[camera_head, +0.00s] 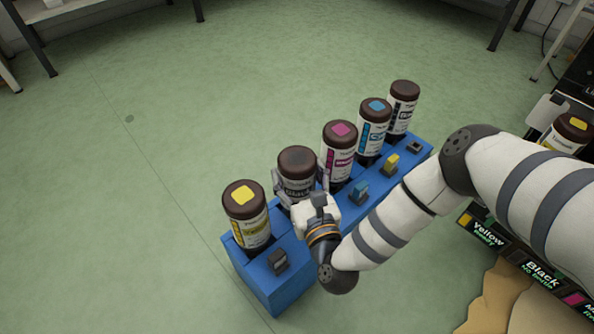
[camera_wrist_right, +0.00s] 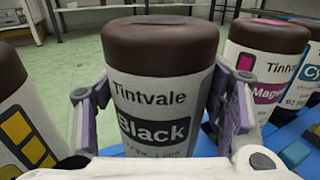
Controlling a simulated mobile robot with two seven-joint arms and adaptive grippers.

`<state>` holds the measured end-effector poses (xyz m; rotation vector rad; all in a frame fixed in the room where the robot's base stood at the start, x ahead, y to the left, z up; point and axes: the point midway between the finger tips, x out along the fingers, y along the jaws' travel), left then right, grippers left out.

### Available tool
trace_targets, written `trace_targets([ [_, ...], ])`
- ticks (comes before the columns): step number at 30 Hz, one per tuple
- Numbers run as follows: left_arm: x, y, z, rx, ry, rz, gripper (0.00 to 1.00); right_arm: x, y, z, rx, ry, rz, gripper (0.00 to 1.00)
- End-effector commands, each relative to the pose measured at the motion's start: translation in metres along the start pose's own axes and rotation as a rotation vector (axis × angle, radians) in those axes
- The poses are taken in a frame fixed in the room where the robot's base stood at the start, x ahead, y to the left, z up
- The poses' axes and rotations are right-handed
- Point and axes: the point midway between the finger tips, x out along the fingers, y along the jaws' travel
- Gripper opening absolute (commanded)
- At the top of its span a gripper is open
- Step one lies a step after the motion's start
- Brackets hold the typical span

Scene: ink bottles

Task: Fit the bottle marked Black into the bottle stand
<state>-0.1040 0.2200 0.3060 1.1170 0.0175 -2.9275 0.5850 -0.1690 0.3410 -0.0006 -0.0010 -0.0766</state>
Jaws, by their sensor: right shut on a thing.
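The Black bottle (camera_head: 296,187), with a plain dark brown cap and white label, stands roughly upright at the second place from the near end of the blue bottle stand (camera_head: 262,285). Its label (camera_wrist_right: 152,130) faces me in the right wrist view. My right gripper (camera_head: 308,192) is shut on it, with one finger on each side of the body in the wrist view (camera_wrist_right: 163,108). The bottle's base is hidden behind the gripper and the stand, so I cannot tell how deep it sits. My left gripper is not in view.
The yellow bottle (camera_head: 247,222) stands close on the near side, magenta (camera_head: 338,160) on the far side, then cyan (camera_head: 373,135) and another bottle (camera_head: 402,112). Small coloured clips line the stand. Another yellow bottle (camera_head: 566,137) stands right, above labelled panels (camera_head: 541,273). Floor left is clear.

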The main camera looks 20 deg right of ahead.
Motion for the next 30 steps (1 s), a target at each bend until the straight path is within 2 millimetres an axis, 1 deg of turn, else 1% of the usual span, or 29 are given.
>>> trace_targets([
  [7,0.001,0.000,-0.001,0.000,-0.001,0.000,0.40,0.001,0.000,-0.001,0.001,-0.003,-0.001,0.19],
  [8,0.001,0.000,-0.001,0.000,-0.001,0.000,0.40,0.001,0.000,-0.001,0.001,-0.003,-0.001,0.71],
  [9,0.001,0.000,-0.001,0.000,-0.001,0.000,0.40,0.001,0.000,-0.001,0.001,-0.003,-0.001,0.81],
  [10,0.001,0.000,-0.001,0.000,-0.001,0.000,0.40,0.001,0.000,-0.001,0.001,-0.003,-0.001,0.87],
  [19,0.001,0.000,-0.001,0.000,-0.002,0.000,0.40,0.000,0.000,-0.003,0.000,0.002,0.000,0.88],
  [22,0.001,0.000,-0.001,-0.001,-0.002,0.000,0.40,-0.007,0.000,-0.003,0.000,0.004,0.001,0.88],
  [23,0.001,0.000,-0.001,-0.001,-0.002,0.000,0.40,-0.012,0.000,-0.004,0.000,0.004,0.001,0.88],
  [26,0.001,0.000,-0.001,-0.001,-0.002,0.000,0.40,-0.036,0.000,-0.004,0.002,0.006,0.001,0.88],
  [30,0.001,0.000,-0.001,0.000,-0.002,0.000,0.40,-0.076,0.000,-0.004,0.002,0.005,0.001,0.88],
])
